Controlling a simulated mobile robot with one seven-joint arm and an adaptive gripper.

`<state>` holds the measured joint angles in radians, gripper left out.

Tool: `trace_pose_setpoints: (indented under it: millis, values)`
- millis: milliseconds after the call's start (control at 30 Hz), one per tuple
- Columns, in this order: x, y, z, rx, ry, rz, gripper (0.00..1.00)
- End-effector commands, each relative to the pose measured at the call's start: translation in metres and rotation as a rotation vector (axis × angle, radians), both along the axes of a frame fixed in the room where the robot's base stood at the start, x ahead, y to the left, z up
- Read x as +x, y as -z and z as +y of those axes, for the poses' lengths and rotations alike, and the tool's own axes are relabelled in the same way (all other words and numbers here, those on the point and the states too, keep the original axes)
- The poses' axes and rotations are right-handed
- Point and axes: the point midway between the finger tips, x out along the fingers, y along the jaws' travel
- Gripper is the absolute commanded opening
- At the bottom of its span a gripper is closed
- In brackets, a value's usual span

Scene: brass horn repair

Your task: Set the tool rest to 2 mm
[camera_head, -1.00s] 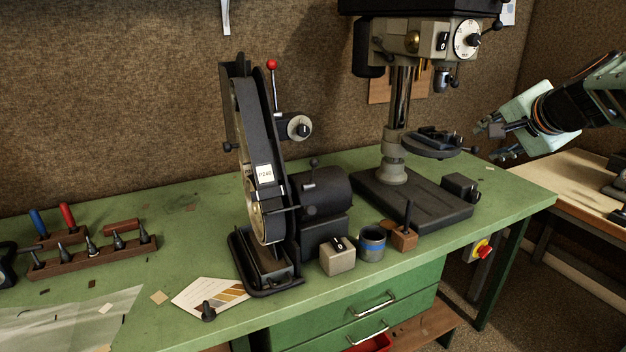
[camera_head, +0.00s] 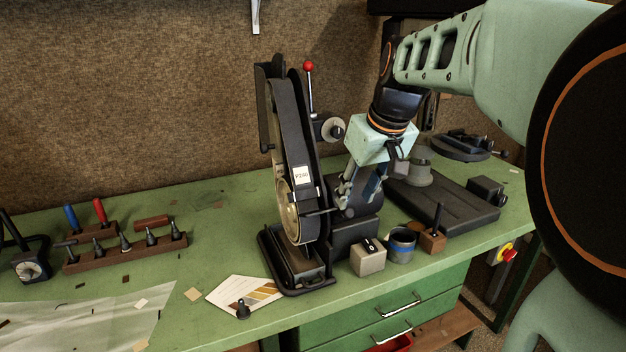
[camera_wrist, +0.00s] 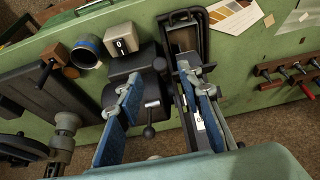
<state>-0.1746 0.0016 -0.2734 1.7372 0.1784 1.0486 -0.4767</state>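The belt grinder (camera_head: 290,150) stands on the green bench, its belt upright and labelled P240. A small dark bar that looks like the tool rest (camera_head: 317,212) crosses beside the belt's lower part; I cannot read any gap or scale. My gripper (camera_head: 358,190) points down over the grinder's motor housing (camera_head: 350,226), right of the belt. In the wrist view my gripper (camera_wrist: 160,78) is open, with blue-padded fingers apart. A small lever with a black ball knob (camera_wrist: 148,131) shows between the fingers, with no visible contact. The gripper hides part of the motor in the head view.
A switch box (camera_head: 368,258), a blue-banded cup (camera_head: 401,246) and a wooden block with a handle (camera_head: 433,238) stand in front of the motor. The drill press base (camera_head: 450,205) is to the right. A red-knobbed lever (camera_head: 308,68) rises behind the belt.

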Motion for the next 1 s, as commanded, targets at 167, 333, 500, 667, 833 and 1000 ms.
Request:
trace_pose_setpoints:
  millis: [167, 333, 500, 667, 833, 1000]
  values:
    - [0.010, 0.028, 0.003, 0.001, 0.001, 0.003, 0.34]
    - [0.016, 0.041, 0.005, 0.001, 0.003, 0.000, 0.34]
    - [0.017, 0.043, 0.005, 0.001, 0.003, -0.002, 0.34]
    - [0.017, 0.043, 0.005, 0.002, 0.003, -0.002, 0.33]
    - [0.017, 0.042, 0.005, 0.002, 0.003, -0.002, 0.14]
    - [0.017, 0.042, 0.005, 0.002, 0.003, -0.002, 0.00]
